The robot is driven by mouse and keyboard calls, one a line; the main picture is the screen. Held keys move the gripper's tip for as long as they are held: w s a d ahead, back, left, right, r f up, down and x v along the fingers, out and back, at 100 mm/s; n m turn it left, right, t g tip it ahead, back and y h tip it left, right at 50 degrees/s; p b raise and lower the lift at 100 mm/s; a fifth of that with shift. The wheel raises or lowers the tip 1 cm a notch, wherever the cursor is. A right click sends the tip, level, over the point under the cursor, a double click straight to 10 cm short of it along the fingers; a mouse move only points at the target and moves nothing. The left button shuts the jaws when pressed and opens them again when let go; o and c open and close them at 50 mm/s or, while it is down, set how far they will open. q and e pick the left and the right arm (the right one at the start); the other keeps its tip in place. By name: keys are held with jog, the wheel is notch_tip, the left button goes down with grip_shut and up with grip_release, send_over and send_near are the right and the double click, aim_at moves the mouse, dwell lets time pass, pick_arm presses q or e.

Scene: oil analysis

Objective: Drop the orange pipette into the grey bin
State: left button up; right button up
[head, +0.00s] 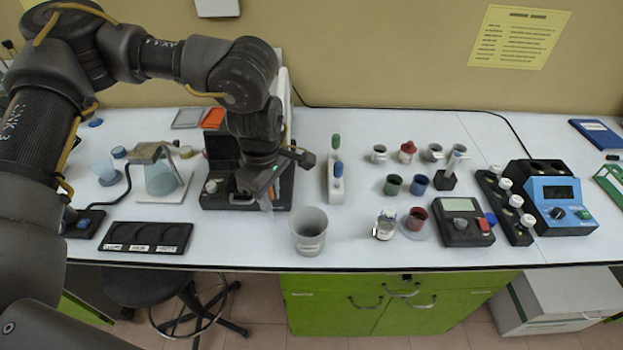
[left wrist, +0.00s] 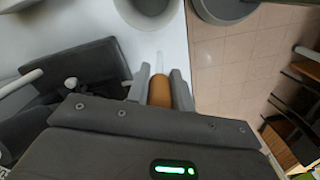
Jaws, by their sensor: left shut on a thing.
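My left gripper (head: 268,188) is shut on the orange pipette (left wrist: 160,92). The pipette's orange body is between the two fingers in the left wrist view, with its pale clear tip pointing away from the gripper. In the head view the pipette is small and partly hidden by the gripper. The grey bin (head: 310,234) stands upright and open-topped near the table's front edge. My gripper is to the left of the bin and farther back, above the front of a black instrument. My right gripper is not in view.
The black instrument (head: 222,203) stands close to my left gripper. A white rack (head: 335,185) with coloured pieces stands behind the bin. Several small cups and a glass jar (head: 384,226) are farther right. A black tray (head: 146,238) lies on the left.

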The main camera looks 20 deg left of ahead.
pick_arm(q)
jog(key=w+d+r+n+b, duration=0.1)
jog(key=d+n, duration=0.3)
jog(key=n, duration=0.5)
jog(key=w+d+r+n, duration=0.1)
jog(key=d+r+n, duration=0.3)
jog(key=n, duration=0.6)
jog(key=shift+b, duration=0.35)
jog(key=shift+f, duration=0.2)
notch_tip(320, 180, down, 6)
jog(key=b, duration=0.4)
jog(key=shift+r, duration=0.1)
jog(key=shift+w, duration=0.1)
jog(key=o, duration=1.1)
